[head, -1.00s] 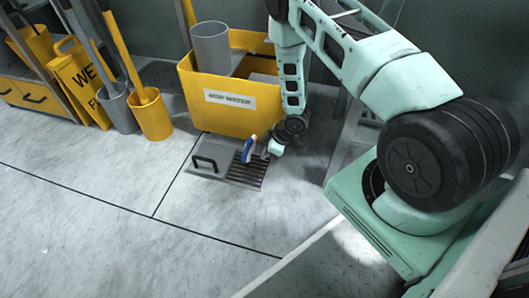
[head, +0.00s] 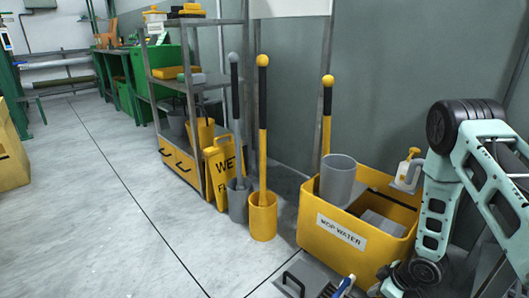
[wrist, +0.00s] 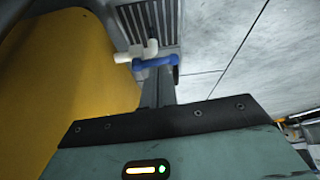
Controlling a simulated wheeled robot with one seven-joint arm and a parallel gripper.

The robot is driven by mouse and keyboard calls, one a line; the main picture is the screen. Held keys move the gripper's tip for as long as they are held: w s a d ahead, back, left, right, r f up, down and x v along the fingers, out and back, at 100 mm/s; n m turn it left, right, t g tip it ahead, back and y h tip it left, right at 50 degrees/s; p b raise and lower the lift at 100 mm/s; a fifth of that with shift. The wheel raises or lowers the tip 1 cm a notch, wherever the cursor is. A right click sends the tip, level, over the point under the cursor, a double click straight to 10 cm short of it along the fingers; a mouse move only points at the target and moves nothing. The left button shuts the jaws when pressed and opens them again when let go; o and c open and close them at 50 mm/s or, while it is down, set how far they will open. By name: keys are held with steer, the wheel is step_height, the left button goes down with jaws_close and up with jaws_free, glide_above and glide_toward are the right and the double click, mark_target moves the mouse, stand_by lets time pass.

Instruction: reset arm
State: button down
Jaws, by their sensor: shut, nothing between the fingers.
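My gripper (wrist: 162,88) shows in the wrist view as narrow grey fingers beyond a dark plate. It is shut and holds nothing. A small blue-and-white item (wrist: 150,62) lies beyond the fingertips, near a slatted grate (wrist: 150,20); I cannot tell the gap between it and my fingers. In the head view the same item (head: 344,287) is at the bottom edge, partly cut off. My arm comes down at the right of that view, beside the yellow mop-water bin, with its lower end near the floor. The fingertips are not clear there.
Shelves (head: 198,85) are behind.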

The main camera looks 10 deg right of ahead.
steer(key=a+r+h+p, duration=0.1)
steer(key=a+r, duration=0.4)
steer(key=r, duration=0.3)
steer(key=a+r+m, duration=0.1)
steer(key=a+r, duration=0.4)
steer(key=r, duration=0.3)
steer(key=a+r+h+p, duration=0.1)
steer(key=a+r, duration=0.4)
steer(key=r, duration=0.3)
steer(key=s+a+r+g+p, duration=0.15)
steer(key=s+a+r, duration=0.25)
steer(key=s+r, duration=0.55)
steer(key=s+a+r+g+p, duration=0.15)
steer(key=s+a+r, duration=0.4)
steer(key=s, duration=0.75)
step_height(320, 180, up, 39)
steer(key=d+p, duration=0.1)
steer(key=p, duration=3.6)
steer(key=shift+s+g+h, duration=0.2)
steer(key=shift+g+h, duration=0.2)
steer(key=shift+f, duration=0.15)
steer(key=shift+d, duration=0.1)
